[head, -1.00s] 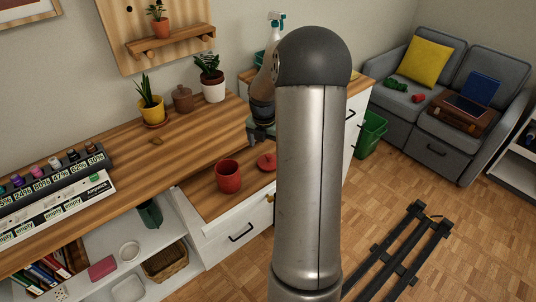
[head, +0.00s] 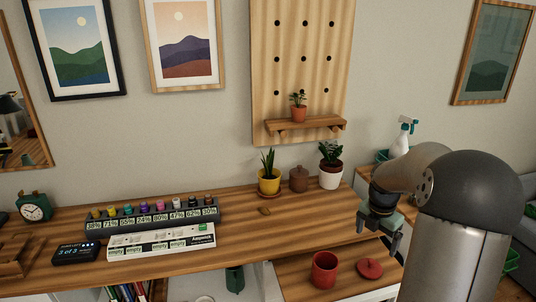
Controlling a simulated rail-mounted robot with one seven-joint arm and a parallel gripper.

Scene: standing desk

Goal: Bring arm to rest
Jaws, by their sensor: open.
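My gripper (head: 384,238) hangs from my bent arm at the right of the head view, fingers pointing down. It is open and empty, above the right part of the lower wooden surface, up and right of a red lid (head: 369,268). A red mug (head: 324,269) stands to the left of the lid, apart from the gripper. My arm's upper link hides what lies behind it at the lower right.
The desk (head: 290,230) carries a yellow plant pot (head: 269,185), a brown jar (head: 299,180), a white plant pot (head: 331,177), a battery rack (head: 160,240) and a clock (head: 35,207). A spray bottle (head: 402,138) stands behind my arm.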

